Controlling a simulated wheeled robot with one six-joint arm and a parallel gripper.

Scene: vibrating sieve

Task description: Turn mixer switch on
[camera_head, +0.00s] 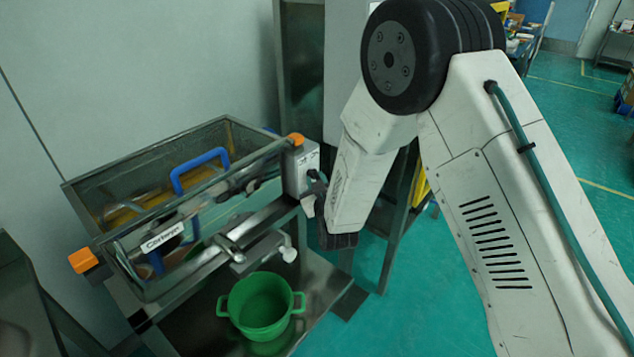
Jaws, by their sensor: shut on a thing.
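The mixer is a clear-walled rectangular tank (190,262) in a metal frame, with a label on its front. A grey switch box (298,172) is fixed at its right end. My gripper (315,186) is at the right face of this box, seen small and partly hidden by my own arm. It is shut on the mixer switch at the box's right side. The switch itself is mostly hidden by the fingers, so I cannot tell which way it is turned.
Orange caps sit on the box (296,140) and the tank's left corner (83,261). A blue handle (200,165) rises from the tank. A green pot (261,306) stands on the lower metal shelf (322,283). Green floor is open at right.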

